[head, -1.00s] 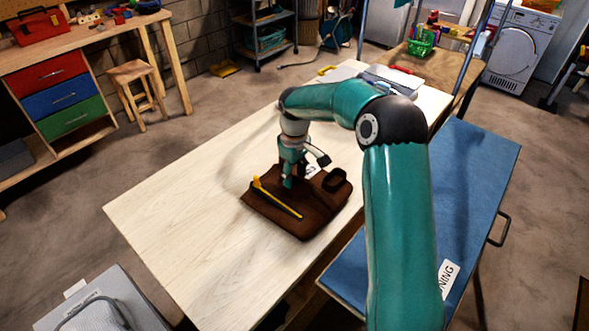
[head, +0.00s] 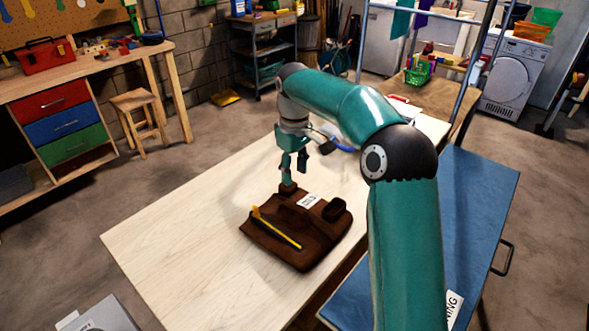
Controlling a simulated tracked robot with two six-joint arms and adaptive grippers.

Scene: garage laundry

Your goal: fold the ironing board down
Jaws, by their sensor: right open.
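The ironing board (head: 472,215) is a blue panel lying flat at the right, alongside the wooden table. A white label (head: 454,306) ending in "NING" is on its near end, partly cut off by my right arm. A dark handle (head: 508,259) sticks out from its right edge. My arm hides much of its left side, and its supports are mostly out of sight. My right gripper (head: 295,172) is open, pointing down over the table, left of the board and apart from it. It is empty, just above the far edge of a brown leather piece. My left gripper is not in view.
The pale wooden table (head: 180,225) fills the middle. On it lies the brown leather piece (head: 285,255) with a yellow-ended tool (head: 275,229). A metal frame stands behind the board, near the white dryer (head: 514,72). Floor right of the board is clear.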

